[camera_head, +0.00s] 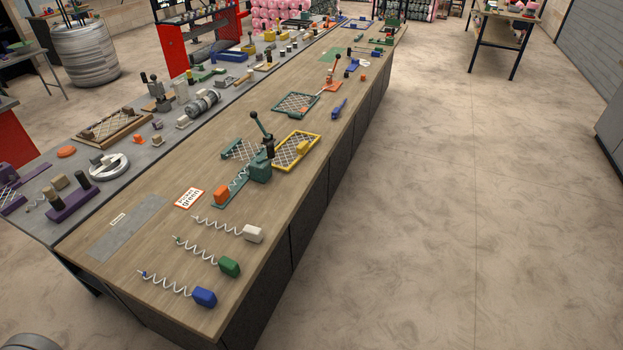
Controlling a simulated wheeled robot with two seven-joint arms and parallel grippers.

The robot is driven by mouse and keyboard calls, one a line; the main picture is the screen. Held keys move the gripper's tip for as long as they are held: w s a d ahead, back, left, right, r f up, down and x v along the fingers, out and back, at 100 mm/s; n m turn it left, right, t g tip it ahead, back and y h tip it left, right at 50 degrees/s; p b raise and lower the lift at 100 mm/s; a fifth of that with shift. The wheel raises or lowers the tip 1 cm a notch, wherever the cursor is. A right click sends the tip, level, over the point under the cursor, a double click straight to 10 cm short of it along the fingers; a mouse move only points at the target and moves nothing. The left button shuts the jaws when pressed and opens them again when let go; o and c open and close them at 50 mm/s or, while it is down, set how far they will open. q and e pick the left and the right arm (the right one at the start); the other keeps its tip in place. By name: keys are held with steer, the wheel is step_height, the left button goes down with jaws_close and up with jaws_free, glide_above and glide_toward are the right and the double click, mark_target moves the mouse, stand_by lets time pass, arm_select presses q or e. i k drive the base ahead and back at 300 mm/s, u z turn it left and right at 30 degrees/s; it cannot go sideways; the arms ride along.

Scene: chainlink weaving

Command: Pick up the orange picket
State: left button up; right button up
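The orange picket (221,195) has an orange block at its near end and a pale wire coil running toward the green lever device (259,168). It lies on the green base of that device on the wooden bench (150,258); the coil's far end is hard to make out. Three similar pickets lie nearer on the bench: a white one (253,234), a green one (229,266) and a blue one (204,296). Neither of my grippers shows in the head view.
A card with red edges (188,198) and a grey plate (125,228) lie left of the pickets. A yellow-framed mesh (297,151) sits beyond the device. A grey bench (25,228) with many parts adjoins on the left. Open floor (450,220) lies to the right.

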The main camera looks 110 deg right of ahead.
mark_target(221, 195)
steer(key=z, duration=2.1)
